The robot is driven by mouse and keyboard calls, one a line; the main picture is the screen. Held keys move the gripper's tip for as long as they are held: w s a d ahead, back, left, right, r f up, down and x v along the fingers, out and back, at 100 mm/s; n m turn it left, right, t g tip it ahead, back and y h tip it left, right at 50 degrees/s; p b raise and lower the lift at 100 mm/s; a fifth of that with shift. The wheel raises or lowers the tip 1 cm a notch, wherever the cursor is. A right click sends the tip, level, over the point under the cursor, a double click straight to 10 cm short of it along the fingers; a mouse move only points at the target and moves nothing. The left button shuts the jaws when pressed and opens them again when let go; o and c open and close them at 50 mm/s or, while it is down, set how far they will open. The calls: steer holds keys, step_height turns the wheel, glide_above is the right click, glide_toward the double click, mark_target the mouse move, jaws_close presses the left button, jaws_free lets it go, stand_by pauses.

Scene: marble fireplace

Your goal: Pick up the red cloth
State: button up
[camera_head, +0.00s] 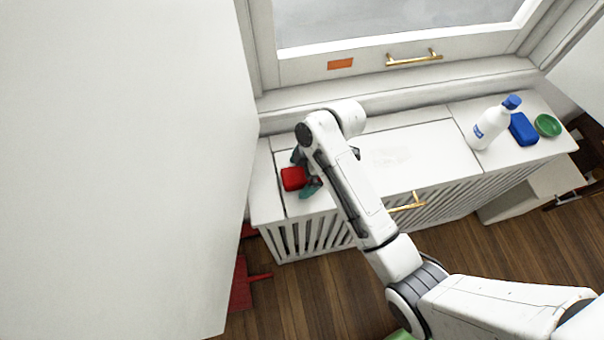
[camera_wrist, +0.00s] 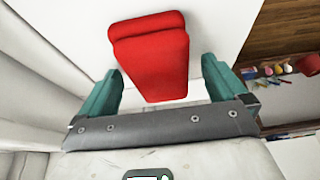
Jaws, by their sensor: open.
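The red cloth (camera_head: 292,179) is a small folded red block on the left part of the white slatted cabinet top below the window. In the wrist view the red cloth (camera_wrist: 152,55) lies between the two green fingers, with a gap on each side. My gripper (camera_head: 306,172) is over the cloth in the head view, partly hidden by my wrist. In the wrist view my gripper (camera_wrist: 160,85) is open, and neither finger visibly touches the cloth. I cannot tell the exact height of the fingers above the top.
A white spray bottle with a blue cap (camera_head: 490,124), a blue sponge-like block (camera_head: 523,129) and a green round dish (camera_head: 547,125) stand at the cabinet's right end. A white panel (camera_head: 110,170) rises close on the left. The middle top (camera_head: 415,155) is clear.

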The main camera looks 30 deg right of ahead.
mark_target(297, 175)
steer(key=shift+f, duration=0.1)
stand_by(0.4)
steer(key=c, duration=1.1)
steer(key=shift+r, duration=0.55)
step_height(297, 175, up, 3)
steer(key=shift+s+f, duration=0.15)
steer(key=shift+s+r+p, duration=0.7)
steer(key=shift+s+r, duration=0.85)
steer(key=shift+s, duration=0.75)
steer(key=shift+s+r+p, duration=0.7)
steer(key=shift+s+r, duration=0.9)
steer(key=shift+s, duration=0.65)
steer(key=shift+s+r+p, duration=0.7)
steer(key=shift+s+r, duration=0.85)
steer(key=shift+s, duration=0.75)
